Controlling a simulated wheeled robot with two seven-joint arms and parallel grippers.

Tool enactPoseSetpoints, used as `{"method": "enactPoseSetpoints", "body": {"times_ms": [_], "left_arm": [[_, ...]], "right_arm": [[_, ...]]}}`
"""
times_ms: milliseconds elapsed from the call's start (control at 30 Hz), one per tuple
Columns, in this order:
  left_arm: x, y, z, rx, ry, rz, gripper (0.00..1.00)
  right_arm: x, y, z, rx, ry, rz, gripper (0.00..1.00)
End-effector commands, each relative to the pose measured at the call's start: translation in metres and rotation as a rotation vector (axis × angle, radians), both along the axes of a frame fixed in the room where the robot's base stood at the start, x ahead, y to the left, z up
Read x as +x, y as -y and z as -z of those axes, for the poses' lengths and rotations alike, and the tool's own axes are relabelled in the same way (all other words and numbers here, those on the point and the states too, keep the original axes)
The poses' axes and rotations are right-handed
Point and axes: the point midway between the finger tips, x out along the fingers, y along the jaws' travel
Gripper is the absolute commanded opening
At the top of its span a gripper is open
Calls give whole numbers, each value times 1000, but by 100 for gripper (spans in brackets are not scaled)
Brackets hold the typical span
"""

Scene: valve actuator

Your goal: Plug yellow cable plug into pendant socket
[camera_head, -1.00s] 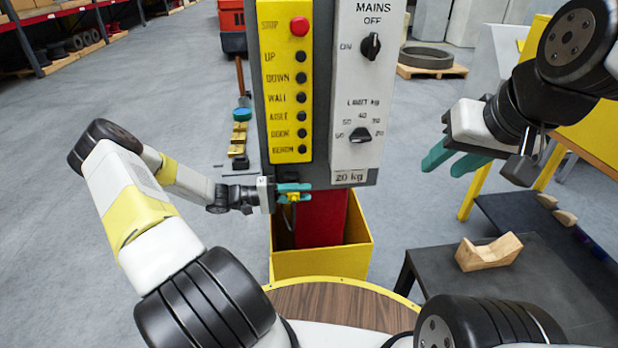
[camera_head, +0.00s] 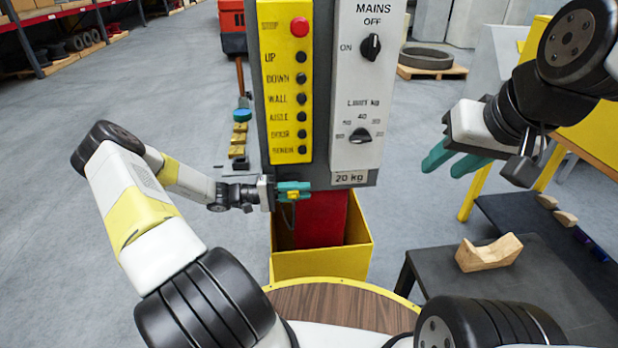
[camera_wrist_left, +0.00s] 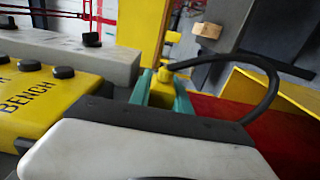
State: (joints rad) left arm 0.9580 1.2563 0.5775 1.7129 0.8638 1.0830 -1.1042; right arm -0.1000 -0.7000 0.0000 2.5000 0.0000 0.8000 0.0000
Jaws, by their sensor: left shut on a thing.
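The pendant has a yellow button panel (camera_head: 287,85) and a white switch panel (camera_head: 362,90); it also shows in the left wrist view (camera_wrist_left: 35,100). My left gripper (camera_head: 293,191) is just below the pendant's lower edge, its teal fingers shut on the yellow cable plug (camera_head: 293,195). In the left wrist view the plug (camera_wrist_left: 164,76) sits between the fingertips (camera_wrist_left: 162,92), with a dark cable (camera_wrist_left: 268,90) looping right from it. I cannot make out the socket; the pendant's underside is hidden. My right gripper (camera_head: 453,162) is open and empty at the right, away from the pendant.
A yellow open-topped box (camera_head: 318,264) surrounds the base of the red column (camera_head: 320,220) below the pendant. A dark table (camera_head: 530,285) with a wooden block (camera_head: 488,253) stands at right. The floor to the left is mostly clear.

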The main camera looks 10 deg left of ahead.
Motion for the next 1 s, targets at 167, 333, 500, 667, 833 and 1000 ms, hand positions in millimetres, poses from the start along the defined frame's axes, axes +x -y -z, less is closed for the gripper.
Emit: {"method": "enactPoseSetpoints", "body": {"times_ms": [167, 333, 500, 667, 833, 1000], "left_arm": [[5, -1, 0, 0, 0, 0, 0], [9, -2, 0, 0, 0, 0, 0], [13, -3, 0, 1, 1, 0, 0], [17, -4, 0, 0, 0, 1, 0], [18, -5, 0, 0, 0, 1, 39], [18, -5, 0, 0, 0, 0, 49]], "right_arm": [[0, 0, 0, 0, 0, 0, 36], [0, 0, 0, 0, 0, 0, 36], [0, 0, 0, 0, 0, 0, 36], [0, 0, 0, 0, 0, 0, 36], [0, 0, 0, 0, 0, 0, 36], [0, 0, 0, 0, 0, 0, 36]]}}
